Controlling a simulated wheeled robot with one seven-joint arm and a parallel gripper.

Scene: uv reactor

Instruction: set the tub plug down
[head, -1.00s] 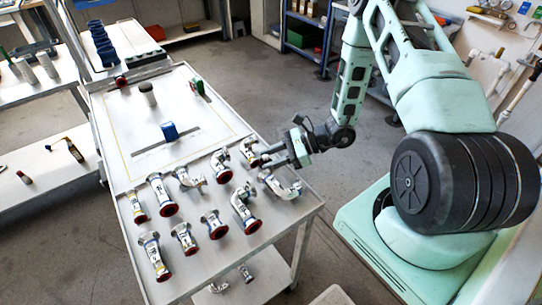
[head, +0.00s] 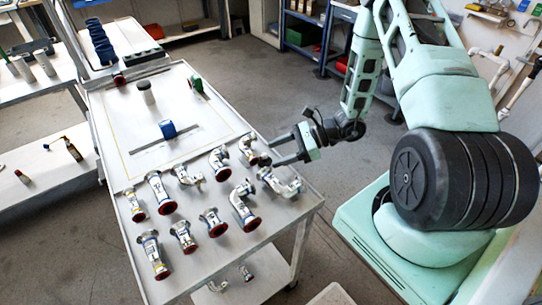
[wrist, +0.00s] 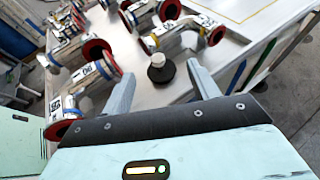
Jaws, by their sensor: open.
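The tub plug (wrist: 160,70) is a small black round piece with a pale knob on top. In the wrist view it stands upright on the grey cart top (wrist: 150,93), beside a metal pipe elbow (wrist: 190,38). My gripper (wrist: 160,82) is open, with one finger on either side of the plug and a visible gap to each. In the head view my gripper (head: 272,150) is at the cart's right edge, its fingers pointing left over the top. The plug is small and dark there, near the fingertips, and hard to make out.
Several metal pipe fittings with red flanges crowd the near half of the cart (head: 205,272), close to my gripper. A blue block (head: 168,129), a grey cylinder (head: 146,97) and a green part (head: 196,84) stand farther back, with free surface around them. Floor lies right of the cart.

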